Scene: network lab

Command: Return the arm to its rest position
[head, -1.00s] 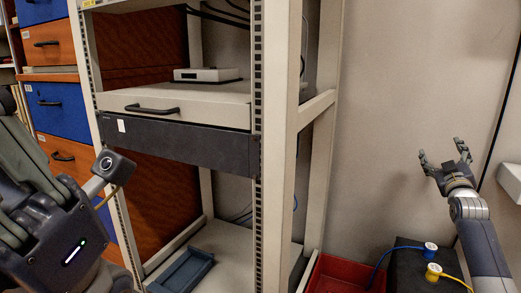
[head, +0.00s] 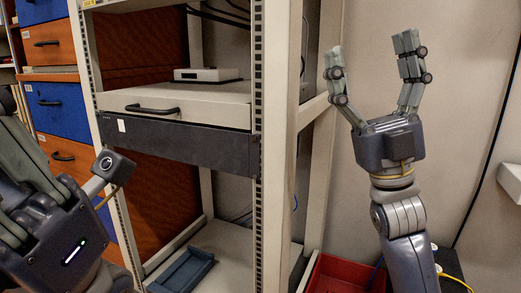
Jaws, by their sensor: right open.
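My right gripper (head: 370,68) is raised at the right of the head view, in front of the wall and beside the rack's right post. Its fingers point up and are spread wide apart, with nothing between them. My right arm comes up from the bottom edge. My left gripper (head: 25,190) is at the lower left, close to the camera. Only part of it shows, its fingertips are cut off or hidden, and its opening cannot be made out.
A beige rack (head: 280,130) stands in the middle, with a drawer (head: 190,105), a small white device (head: 207,75) and a blue tray (head: 182,272). A red bin (head: 340,275) is on the floor, partly behind my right arm. Blue and orange drawers (head: 58,107) stand at left.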

